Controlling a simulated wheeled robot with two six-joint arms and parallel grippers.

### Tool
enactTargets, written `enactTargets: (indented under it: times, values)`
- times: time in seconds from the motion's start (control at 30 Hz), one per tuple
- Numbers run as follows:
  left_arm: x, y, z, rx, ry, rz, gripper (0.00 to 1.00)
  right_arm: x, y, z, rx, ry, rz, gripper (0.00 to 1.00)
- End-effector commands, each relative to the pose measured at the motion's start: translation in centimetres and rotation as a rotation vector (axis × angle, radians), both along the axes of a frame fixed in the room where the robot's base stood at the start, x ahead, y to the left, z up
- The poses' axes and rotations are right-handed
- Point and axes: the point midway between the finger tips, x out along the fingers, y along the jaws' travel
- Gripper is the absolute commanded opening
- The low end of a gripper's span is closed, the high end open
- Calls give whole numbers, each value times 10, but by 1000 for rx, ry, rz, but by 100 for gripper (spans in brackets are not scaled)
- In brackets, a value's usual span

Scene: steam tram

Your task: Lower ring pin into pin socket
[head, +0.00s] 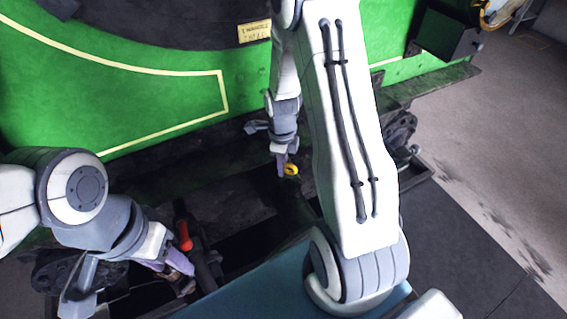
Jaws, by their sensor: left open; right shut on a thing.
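The ring pin (292,170) shows as a small yellow ring at the tip of my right gripper (283,163). My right gripper is shut on it and points down over the dark ledge in front of the green panel. The pin's shaft is too hidden to make out. I cannot pick out the pin socket in the dark area below. My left gripper (183,274) is open at the lower left, beside a dark lever with a red handle (184,236). Its fingertips are small and partly lost against the dark background.
The green tram side (150,105) with yellow lining fills the back. A lettered plate (255,31) sits above. A dark footboard (430,83) sticks out at the right. Dark machinery and recesses lie below the panel. Grey ground (490,150) is open at the right.

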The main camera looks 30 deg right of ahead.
Motion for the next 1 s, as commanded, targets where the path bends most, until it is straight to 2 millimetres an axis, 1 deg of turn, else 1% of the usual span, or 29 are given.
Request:
enactTargets:
  times: [1.0]
  values:
    - [0, 0, -23, 0, 0, 0, 50, 0, 0, -32, 0, 0, 0, 0]
